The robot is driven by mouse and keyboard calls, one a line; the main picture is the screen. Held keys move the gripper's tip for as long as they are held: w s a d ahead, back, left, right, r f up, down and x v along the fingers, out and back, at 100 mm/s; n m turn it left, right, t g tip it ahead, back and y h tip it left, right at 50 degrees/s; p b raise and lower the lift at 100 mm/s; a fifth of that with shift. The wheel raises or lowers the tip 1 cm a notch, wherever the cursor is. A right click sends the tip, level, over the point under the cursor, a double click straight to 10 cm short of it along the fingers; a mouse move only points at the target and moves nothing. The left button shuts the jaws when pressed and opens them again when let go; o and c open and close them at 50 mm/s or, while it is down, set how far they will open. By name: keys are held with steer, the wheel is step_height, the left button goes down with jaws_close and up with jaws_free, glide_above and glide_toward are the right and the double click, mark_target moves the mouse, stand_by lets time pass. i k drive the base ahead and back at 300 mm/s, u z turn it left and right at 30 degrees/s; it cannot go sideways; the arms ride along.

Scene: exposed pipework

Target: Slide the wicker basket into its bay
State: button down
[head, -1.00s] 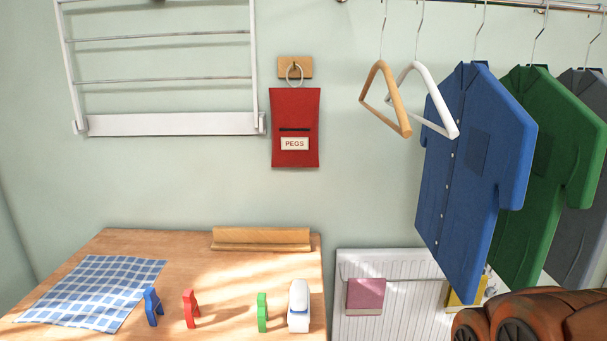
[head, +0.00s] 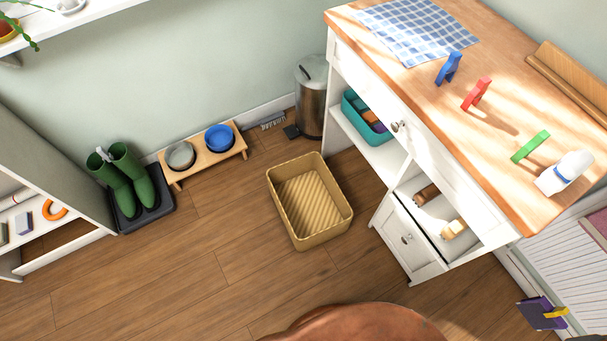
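The wicker basket (head: 282,212) is tan, rectangular and empty. It stands upright on the wooden floor in the middle of the head view, apart from the white cabinet (head: 446,160) to its right. The cabinet has a shelf (head: 384,158) with a teal bin (head: 352,112) on it. Below that shelf is an open space at floor level, its inside mostly hidden. No label marks which bay is the basket's.
A pedal bin (head: 311,100) stands beyond the basket, beside the cabinet. A bowl stand (head: 206,158) and green boots (head: 130,180) line the wall.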

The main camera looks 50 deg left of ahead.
mark_target(314, 211)
steer(key=u, duration=2.05)
steer(key=k, duration=0.4)
steer(key=u, duration=0.75)
steer(key=i, duration=1)
steer(key=u, duration=0.15)
